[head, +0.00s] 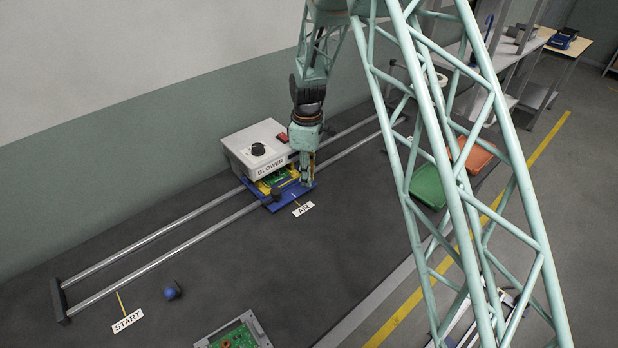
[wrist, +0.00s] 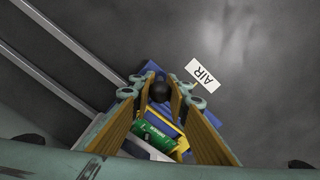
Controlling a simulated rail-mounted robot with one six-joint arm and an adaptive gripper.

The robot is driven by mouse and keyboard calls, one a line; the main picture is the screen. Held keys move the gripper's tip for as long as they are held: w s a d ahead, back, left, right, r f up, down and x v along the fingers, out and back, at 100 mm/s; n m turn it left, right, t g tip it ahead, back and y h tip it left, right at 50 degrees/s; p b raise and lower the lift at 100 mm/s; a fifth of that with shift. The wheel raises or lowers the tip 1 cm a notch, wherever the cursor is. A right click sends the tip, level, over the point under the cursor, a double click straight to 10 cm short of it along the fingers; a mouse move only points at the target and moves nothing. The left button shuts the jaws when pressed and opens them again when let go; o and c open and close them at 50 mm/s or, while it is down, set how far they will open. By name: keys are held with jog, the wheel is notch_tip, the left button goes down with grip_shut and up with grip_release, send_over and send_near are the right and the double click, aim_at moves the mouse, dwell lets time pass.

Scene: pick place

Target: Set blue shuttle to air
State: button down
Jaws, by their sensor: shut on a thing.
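The blue shuttle (head: 293,194) sits across the two rails (head: 170,245) at the AIR label (head: 303,209), beside the blower (head: 256,148). My gripper (head: 308,183) is low at the shuttle's right side. In the wrist view, my gripper (wrist: 160,88) is shut on a black round knob (wrist: 160,91), with the blue shuttle (wrist: 147,71) below. The AIR label (wrist: 202,75) lies just beside the fingertips. My fingers hide part of the shuttle.
The START label (head: 127,320) is near the rails' left end, with a small blue-and-black object (head: 172,291) nearby. A grey tray (head: 261,334) with a green board is at the front. A green bin (head: 428,187) and an orange bin (head: 472,157) stand right, behind my truss.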

jog(key=shift+w+r, duration=0.1)
jog(key=c, duration=2.5)
grip_release()
notch_tip(320, 180, up, 12)
jog(key=shift+f, duration=0.2)
jog(key=shift+r, duration=0.15)
jog(key=shift+r, duration=0.1)
